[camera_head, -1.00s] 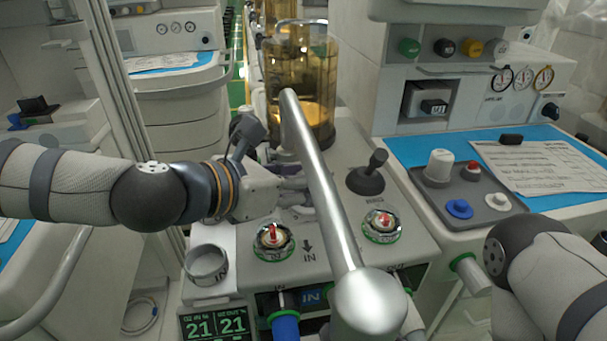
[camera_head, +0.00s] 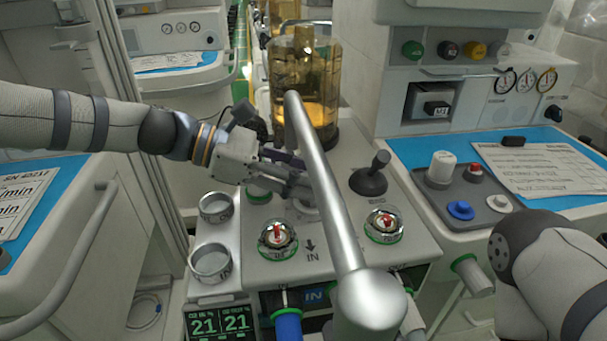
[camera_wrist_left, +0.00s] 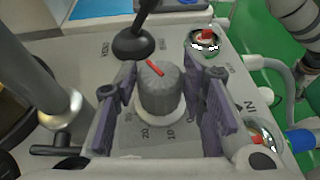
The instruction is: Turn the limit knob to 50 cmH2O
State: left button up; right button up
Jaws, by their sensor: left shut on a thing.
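The limit knob (camera_wrist_left: 158,92) is a grey ribbed knob with a red pointer line on top, on a pale base ring, in the middle of the left wrist view. The line slants toward the upper left. Printed numbers, among them 20 and 10, show below it; the mark at the pointer is hard to read. My left gripper (camera_head: 291,182) is shut on the knob, with its purple fingers on either side of it. In the head view, the fingers and a metal tube mostly hide the knob. My right gripper is out of the head view.
The metal tube (camera_head: 325,190) crosses close to my left fingers. A black toggle lever (camera_head: 371,176) stands right of it. Two red-centred valves (camera_head: 278,238) (camera_head: 384,225) sit nearer. An amber canister (camera_head: 306,95) stands behind, and two open ports (camera_head: 211,262) (camera_head: 216,207) sit left.

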pick_arm(q)
jog(key=shift+f+g, duration=0.1)
jog(key=shift+g, duration=0.2)
jog(key=o, duration=1.2)
jog(key=shift+a, duration=0.1)
jog(key=v, duration=1.2)
